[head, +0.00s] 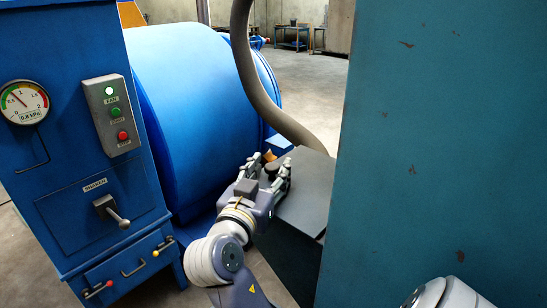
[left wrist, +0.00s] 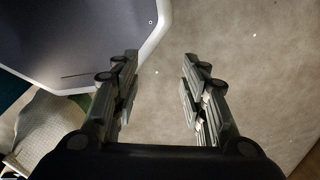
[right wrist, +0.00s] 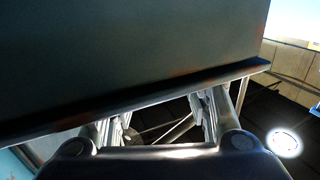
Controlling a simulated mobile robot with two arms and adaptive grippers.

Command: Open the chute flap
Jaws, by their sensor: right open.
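The chute flap appears to be the dark grey plate (head: 307,188) beside the blue drum in the head view. My right gripper (head: 271,167) is at its left edge with its fingers apart. In the right wrist view a broad dark panel (right wrist: 130,55), likely the same plate, fills the top. Its worn lower edge crosses just ahead of the open right fingers (right wrist: 163,100), and their tips are partly hidden there. I cannot tell whether they touch it. My left gripper (left wrist: 158,75) is open and empty above the concrete floor, seen only in the left wrist view.
A blue control cabinet (head: 82,240) with a gauge, buttons and a shaker lever stands at left. The blue drum (head: 190,100) and a grey hose (head: 255,80) are behind the gripper. A tall teal panel (head: 440,140) blocks the right side. Open floor (head: 310,85) shows beyond.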

